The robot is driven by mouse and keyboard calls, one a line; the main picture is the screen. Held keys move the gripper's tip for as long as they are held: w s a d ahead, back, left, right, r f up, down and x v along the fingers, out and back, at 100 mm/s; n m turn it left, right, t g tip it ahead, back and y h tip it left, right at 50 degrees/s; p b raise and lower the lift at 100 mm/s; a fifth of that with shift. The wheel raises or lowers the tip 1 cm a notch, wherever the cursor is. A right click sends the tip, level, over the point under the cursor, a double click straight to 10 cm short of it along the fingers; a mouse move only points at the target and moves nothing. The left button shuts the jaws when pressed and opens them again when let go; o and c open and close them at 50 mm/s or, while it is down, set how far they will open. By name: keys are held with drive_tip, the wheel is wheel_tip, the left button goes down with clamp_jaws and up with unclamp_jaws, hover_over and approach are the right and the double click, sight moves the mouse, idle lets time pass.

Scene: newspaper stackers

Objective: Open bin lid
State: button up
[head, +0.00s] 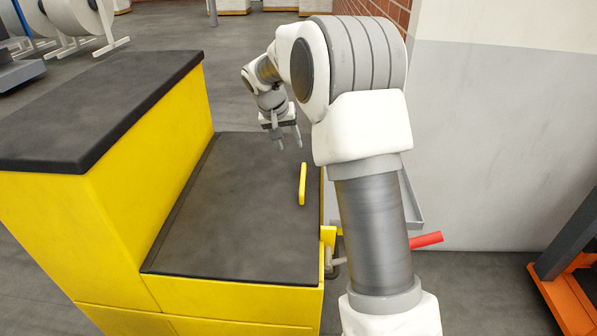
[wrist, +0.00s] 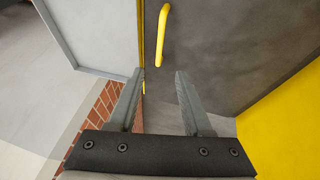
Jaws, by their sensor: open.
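The bin is a yellow box with a dark grey flat lid (head: 235,215), which lies shut on its lower part in the head view. A yellow bar handle (head: 303,184) stands near the lid's right edge; it also shows at the top of the wrist view (wrist: 162,35). My gripper (head: 288,143) is above the far end of the lid, fingers pointing down, beyond the handle and apart from it. In the wrist view my gripper (wrist: 158,100) has its two fingers spread with nothing between them. The dark lid (wrist: 225,50) fills the upper right there.
A higher yellow section with a dark top (head: 100,105) rises left of the lid. A grey wall (head: 500,150) stands to the right. A red bar (head: 427,240) juts out beside the bin. Orange and dark equipment (head: 568,290) stands at the lower right.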

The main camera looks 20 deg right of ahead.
sight(302, 176)
drive_tip(key=x, duration=1.7)
drive_tip(key=shift+w+f+p, duration=0.15)
drive_tip(key=shift+f+p, duration=0.15)
drive_tip(key=shift+f, duration=0.05)
clamp_jaws()
idle(0.6)
